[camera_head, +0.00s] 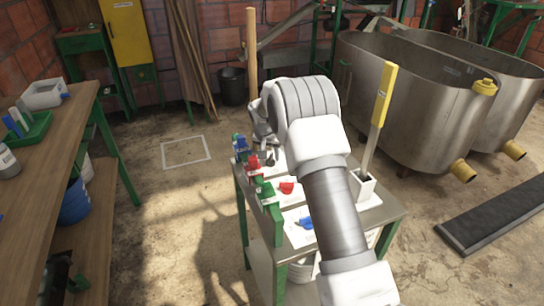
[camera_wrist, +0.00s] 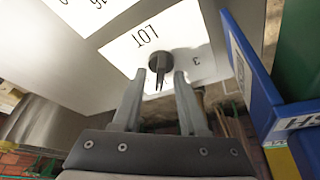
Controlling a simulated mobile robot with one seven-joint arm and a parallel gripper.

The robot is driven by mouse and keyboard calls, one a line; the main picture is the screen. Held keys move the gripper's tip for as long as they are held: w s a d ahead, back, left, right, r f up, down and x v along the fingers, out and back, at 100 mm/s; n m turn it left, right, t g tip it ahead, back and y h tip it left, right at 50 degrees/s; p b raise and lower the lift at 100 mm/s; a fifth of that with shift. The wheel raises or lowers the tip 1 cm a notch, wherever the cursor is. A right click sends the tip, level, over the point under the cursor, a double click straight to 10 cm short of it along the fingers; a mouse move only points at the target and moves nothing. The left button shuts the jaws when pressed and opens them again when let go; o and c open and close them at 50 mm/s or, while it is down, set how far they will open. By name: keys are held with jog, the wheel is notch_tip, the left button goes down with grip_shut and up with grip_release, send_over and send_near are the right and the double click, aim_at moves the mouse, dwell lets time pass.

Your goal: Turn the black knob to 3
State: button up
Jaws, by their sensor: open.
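A narrow dark part of the knob extends downward in that picture. My gripper (camera_wrist: 161,82) is open, with one fingertip on each side of the knob's lower edge; I cannot tell whether either touches it. In the head view, a small dark shape that looks like the knob (camera_head: 270,158) is beside my arm, which hides much of the panel and my fingertips.
A blue block (camera_wrist: 250,80) stands close on the right in the wrist view. Red (camera_head: 287,187) and blue (camera_head: 307,223) knobs share the bench. A yellow-handled tool (camera_head: 383,95) stands upright in a white holder. Steel vats (camera_head: 440,100) stand behind.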

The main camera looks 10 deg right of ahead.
grip_shut()
jog(key=shift+n, duration=0.3)
dwell(0.4)
jog(key=n+y+p, duration=0.1)
jog(key=n, duration=0.2)
jog(key=shift+d+r+n+y+p, duration=0.1)
jog(key=shift+d+n+y+p, duration=0.1)
jog(key=shift+n+y+p, duration=0.2)
jog(key=n+y, duration=0.1)
jog(key=n, duration=0.1)
jog(key=n+y+p, duration=0.1)
jog(key=n, duration=0.2)
jog(key=shift+w+d, duration=0.1)
jog(key=n+g+y, duration=0.1)
jog(key=n, duration=0.3)
jog(key=shift+n+p, duration=0.35)
jog(key=shift+n, duration=0.05)
jog(key=n, duration=0.2)
jog(key=n+g+y, duration=0.1)
jog(key=n, duration=0.1)
jog(key=shift+w+d+g, duration=0.1)
jog(key=shift+w+g, duration=0.05)
jog(key=shift+g, duration=0.15)
jog(key=shift+n, duration=0.4)
